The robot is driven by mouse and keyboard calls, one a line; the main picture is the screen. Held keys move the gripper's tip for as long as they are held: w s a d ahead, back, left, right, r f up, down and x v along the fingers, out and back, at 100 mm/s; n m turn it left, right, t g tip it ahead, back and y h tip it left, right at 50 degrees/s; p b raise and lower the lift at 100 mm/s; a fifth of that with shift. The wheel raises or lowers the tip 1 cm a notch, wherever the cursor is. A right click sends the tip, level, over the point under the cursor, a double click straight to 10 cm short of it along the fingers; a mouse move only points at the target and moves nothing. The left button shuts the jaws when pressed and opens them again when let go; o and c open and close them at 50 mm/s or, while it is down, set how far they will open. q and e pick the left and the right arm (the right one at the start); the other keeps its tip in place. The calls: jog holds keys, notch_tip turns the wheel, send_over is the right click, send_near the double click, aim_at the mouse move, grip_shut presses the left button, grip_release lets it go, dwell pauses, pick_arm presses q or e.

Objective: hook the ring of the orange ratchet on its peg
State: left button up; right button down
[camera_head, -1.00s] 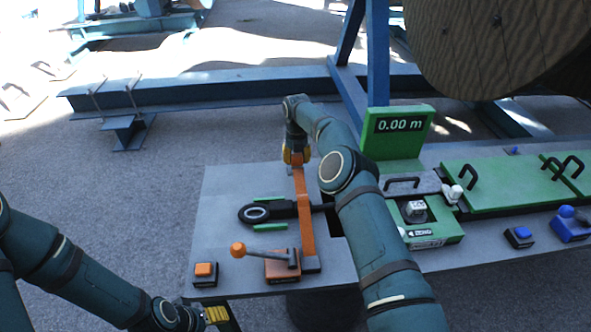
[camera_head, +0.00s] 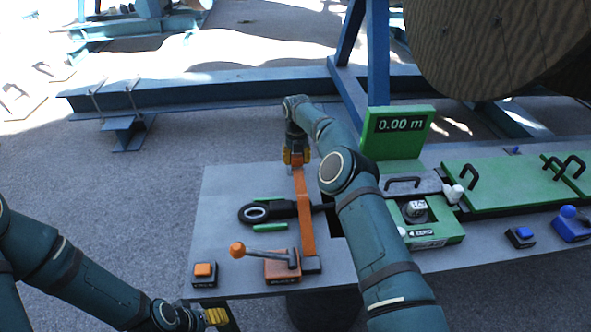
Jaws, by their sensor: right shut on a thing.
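The orange ratchet (camera_head: 282,270) sits near the front edge of the grey bench, with its lever and orange ball knob (camera_head: 237,249) pointing left. The ring and the peg cannot be made out; the gripper covers that spot. My left gripper (camera_head: 217,316) is low at the bench's front left corner, partly visible; its jaws are unclear.
An orange button box (camera_head: 204,271) stands left of the ratchet. A green display (camera_head: 398,130) reads 0.00 m. A green meter unit (camera_head: 430,232) stands right of my right forearm. Green lids (camera_head: 505,183) with black handles lie further right. The bench's back left area is bare.

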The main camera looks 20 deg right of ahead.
jog(key=shift+f+b, duration=1.9)
jog(key=shift+f, duration=0.05)
dwell(1.9)
jog(key=shift+c, duration=2.4)
grip_release()
jog(key=shift+r, duration=3.8)
